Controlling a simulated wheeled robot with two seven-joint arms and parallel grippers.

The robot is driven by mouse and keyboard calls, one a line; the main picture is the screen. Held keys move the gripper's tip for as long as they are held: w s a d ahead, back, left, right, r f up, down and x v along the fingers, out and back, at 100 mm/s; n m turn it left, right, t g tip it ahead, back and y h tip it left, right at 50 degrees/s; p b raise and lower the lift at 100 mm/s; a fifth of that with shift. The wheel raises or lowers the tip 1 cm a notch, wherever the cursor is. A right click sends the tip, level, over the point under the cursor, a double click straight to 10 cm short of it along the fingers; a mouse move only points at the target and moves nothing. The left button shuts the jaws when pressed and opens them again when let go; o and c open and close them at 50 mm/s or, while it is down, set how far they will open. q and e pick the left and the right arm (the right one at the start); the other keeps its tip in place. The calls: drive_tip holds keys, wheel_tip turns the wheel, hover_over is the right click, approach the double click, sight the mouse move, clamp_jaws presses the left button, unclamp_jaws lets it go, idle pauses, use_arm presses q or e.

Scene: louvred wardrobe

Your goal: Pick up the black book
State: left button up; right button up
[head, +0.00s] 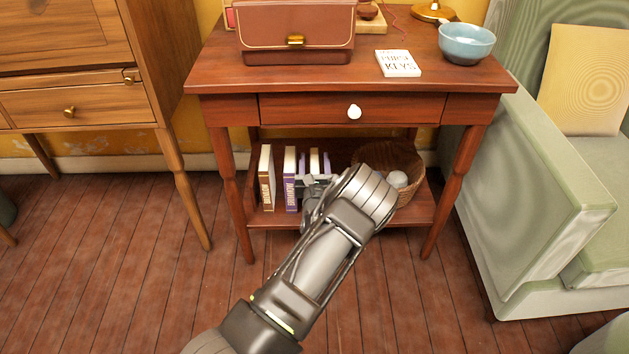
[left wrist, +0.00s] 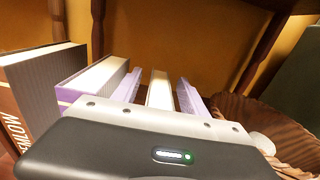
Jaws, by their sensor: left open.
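Several books stand upright on the low shelf of the red-brown side table. No black cover shows clearly; some spines are hidden behind my left gripper (head: 312,182). A slim book with pale page edges (left wrist: 160,90) stands in the middle of the left wrist view. Narrow purple-grey strips on either side of it look like my open fingers, apart from it. A purple book (head: 291,180) stands just left of the gripper and shows in the left wrist view (left wrist: 92,82). A brown book (head: 266,180) is at the far left. My right gripper is not in view.
A wicker basket (head: 412,164) with a pale ball (head: 397,179) stands right of the books. The table's drawer front (head: 310,107) overhangs the shelf, between the table legs. A wooden desk (head: 75,103) is left, a green sofa (head: 535,215) right. The wooden floor in front is clear.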

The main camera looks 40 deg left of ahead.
use_arm(q)
drive_tip(key=shift+c, duration=0.5)
clamp_jaws()
idle(0.8)
